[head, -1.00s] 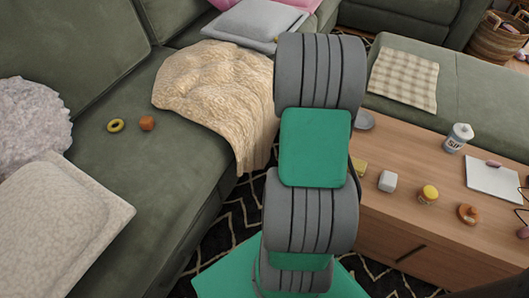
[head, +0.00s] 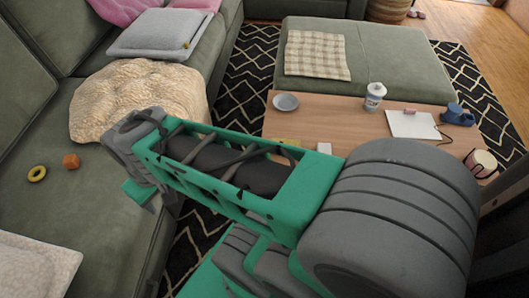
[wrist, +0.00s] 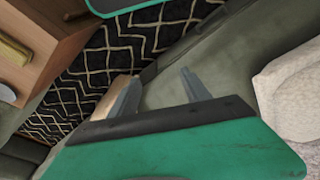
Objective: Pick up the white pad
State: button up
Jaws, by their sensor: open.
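The white pad (head: 411,128) lies flat on the right part of the wooden coffee table in the head view. A small pinkish object (head: 410,112) sits at its back edge, and a dark cord runs beside it. My gripper (head: 152,201) is at the left, by the sofa's front edge, well away from the pad. In the wrist view my gripper (wrist: 158,82) shows two grey fingers spread apart with nothing between them. The pad is not identifiable in the wrist view.
The coffee table (head: 350,112) also bears a grey dish (head: 286,102), a white bottle (head: 375,97), a blue mug (head: 457,115) and a pink-and-white cup (head: 481,163). My arm hides the table's front. The sofa (head: 60,125) bounds the left; an ottoman (head: 390,60) stands behind.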

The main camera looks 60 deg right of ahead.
aim_at(325, 148)
jog(key=u, duration=3.35)
jog(key=i, duration=0.4)
jog(key=z, duration=5.95)
